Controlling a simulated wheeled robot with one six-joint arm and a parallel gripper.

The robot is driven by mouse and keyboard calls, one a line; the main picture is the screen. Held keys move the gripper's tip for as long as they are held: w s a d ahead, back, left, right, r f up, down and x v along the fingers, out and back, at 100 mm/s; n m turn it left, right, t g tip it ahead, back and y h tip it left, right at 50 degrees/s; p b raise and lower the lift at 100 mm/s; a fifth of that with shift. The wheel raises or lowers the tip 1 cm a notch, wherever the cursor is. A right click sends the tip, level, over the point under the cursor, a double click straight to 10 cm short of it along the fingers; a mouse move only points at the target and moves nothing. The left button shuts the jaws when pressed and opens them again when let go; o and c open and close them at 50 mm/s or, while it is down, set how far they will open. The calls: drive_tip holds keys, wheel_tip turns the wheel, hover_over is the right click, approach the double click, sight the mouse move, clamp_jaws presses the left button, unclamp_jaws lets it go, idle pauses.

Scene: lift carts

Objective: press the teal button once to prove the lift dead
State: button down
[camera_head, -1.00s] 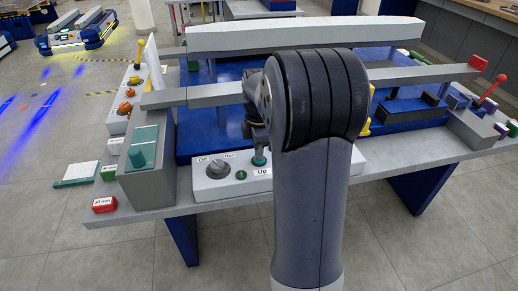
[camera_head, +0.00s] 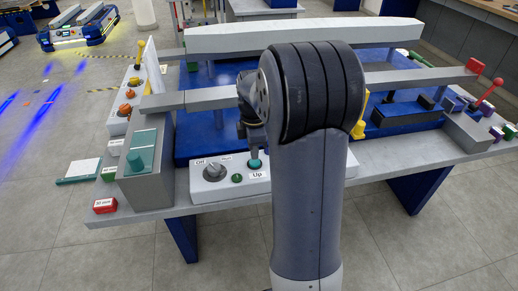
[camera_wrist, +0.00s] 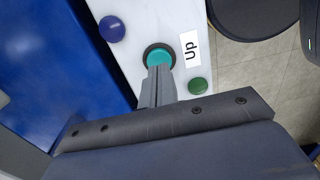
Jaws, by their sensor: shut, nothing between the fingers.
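The teal button (camera_head: 255,164) sits in a dark ring on the white control box (camera_head: 205,187), above the "Up" label. It also shows in the wrist view (camera_wrist: 159,57). My gripper (camera_head: 254,157) is shut and empty, pointing down over the button. In the wrist view its closed fingertips (camera_wrist: 160,70) overlap the button's near edge. I cannot tell whether they touch it or whether it is pushed in. A grey rotary knob (camera_head: 214,172) with an "Off" label is on the left of the box. My arm hides the box's right part.
A small green button (camera_head: 237,178) is close by; it also shows in the wrist view (camera_wrist: 197,86), with a blue button (camera_wrist: 112,29) on the other side. Grey rails (camera_head: 205,99) run above the blue lift bed. A teal-topped grey block (camera_head: 141,152) stands left of the box.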

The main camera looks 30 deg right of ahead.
sight(254, 162)
wheel_tip(254, 162, up, 11)
drive_tip(key=p, duration=0.1)
drive_tip(key=shift+w, duration=0.1)
idle(0.6)
